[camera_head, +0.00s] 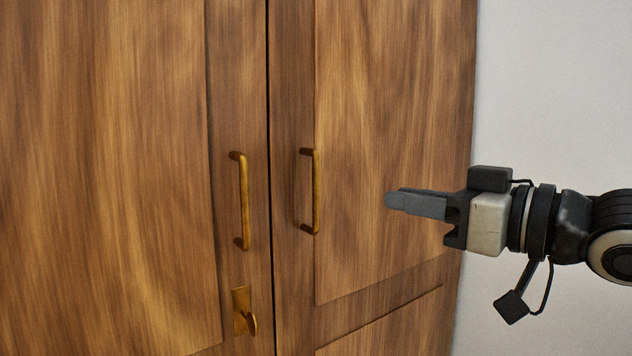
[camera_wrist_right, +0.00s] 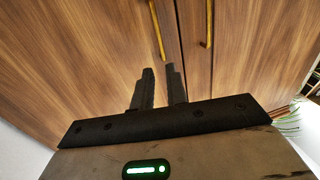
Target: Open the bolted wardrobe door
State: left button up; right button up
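The wooden wardrobe has a left door (camera_head: 110,180) and a right door (camera_head: 390,120), shut along a dark vertical seam. Each has an upright brass bar handle, the left one (camera_head: 243,200) and the right one (camera_head: 316,190). A brass bolt plate with a curved knob (camera_head: 243,312) sits on the left door below its handle. My right gripper (camera_head: 390,200) is in front of the right door, to the right of its handle and apart from it. In the right wrist view its fingers (camera_wrist_right: 161,87) stand apart and empty, with both handles beyond them. My left gripper is out of view.
A bare white wall (camera_head: 555,90) lies to the right of the wardrobe. In the right wrist view a green and reddish plant (camera_wrist_right: 285,120) shows at the right edge. The space in front of the doors looks clear.

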jog(key=p, duration=0.3)
send_over(316, 230)
jog(key=shift+w, duration=0.3)
grip_shut()
